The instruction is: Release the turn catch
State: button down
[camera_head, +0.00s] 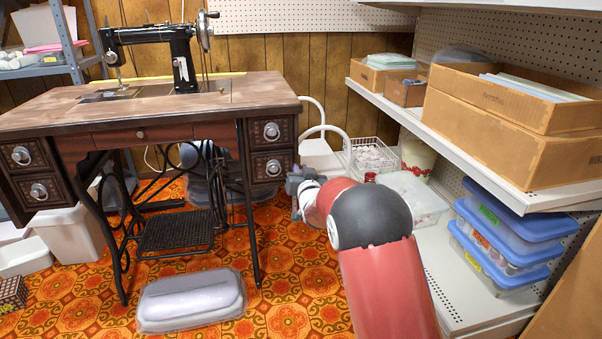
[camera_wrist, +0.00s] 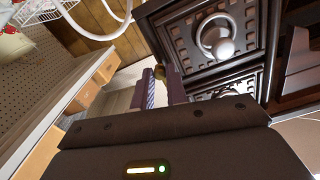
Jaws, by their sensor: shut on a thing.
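The treadle sewing table (camera_head: 160,115) stands at the left in the head view, with drawers at each end. My gripper (camera_head: 295,182) is beside the right end of the table, just right of the lower right drawer.
A white shelf unit (camera_head: 480,150) with cardboard boxes and blue-lidded bins (camera_head: 500,240) stands on the right. A white chair-like frame (camera_head: 318,140) is behind my gripper.

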jog(key=c, duration=1.4)
grip_release()
jog(key=shift+s, duration=0.1)
jog(key=v, duration=0.7)
jog(key=shift+s, duration=0.3)
jog(key=shift+d, duration=0.1)
